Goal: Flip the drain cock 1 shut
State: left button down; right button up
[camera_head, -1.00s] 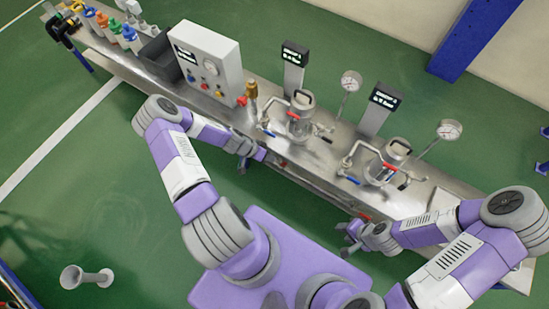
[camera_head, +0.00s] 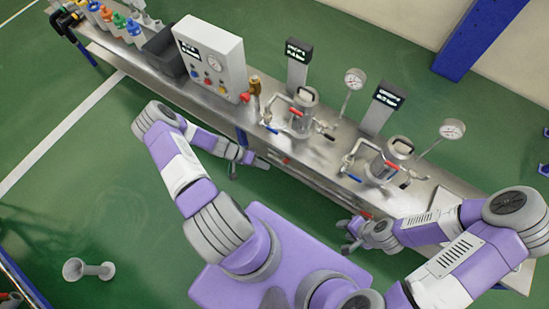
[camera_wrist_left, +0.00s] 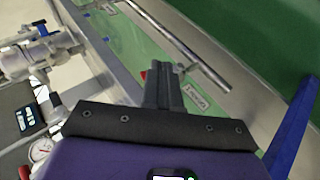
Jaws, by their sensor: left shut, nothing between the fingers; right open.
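My left gripper (camera_head: 262,164) is at the front edge of the steel bench, below the left vessel (camera_head: 303,112). In the left wrist view its dark fingers (camera_wrist_left: 163,82) are together with nothing between them. They point at a green panel (camera_wrist_left: 135,42) along the bench front. A small red part (camera_wrist_left: 143,74), partly hidden, shows beside the fingertips. I cannot tell for sure whether it is drain cock 1, or how its lever stands. A small red mark (camera_head: 286,160) also shows on the bench front in the head view. My right gripper (camera_head: 350,237) is open and empty before the bench's right part.
A right vessel (camera_head: 390,160) and dial gauges (camera_head: 354,79) stand on the bench (camera_head: 222,108). A control box (camera_head: 208,58) stands to the left. In the wrist view, a steel bar (camera_wrist_left: 185,45) runs beyond the fingers.

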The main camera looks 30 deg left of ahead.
aim_at(286, 161)
pick_arm(q)
jog(key=a+n+t, duration=0.1)
jog(key=t, duration=0.1)
jog(key=a+f+n+t+h, duration=0.1)
jog(key=a+n+t, duration=0.1)
jog(key=a+n+t+b, duration=0.1)
jog(key=n+t, duration=0.1)
jog(key=t, duration=0.1)
jog(key=shift+s+a+f+h, duration=0.3)
jog(key=shift+s+a, duration=0.05)
jog(key=b+x, duration=0.1)
jog(key=x, duration=0.9)
jog(key=shift+b, duration=0.4)
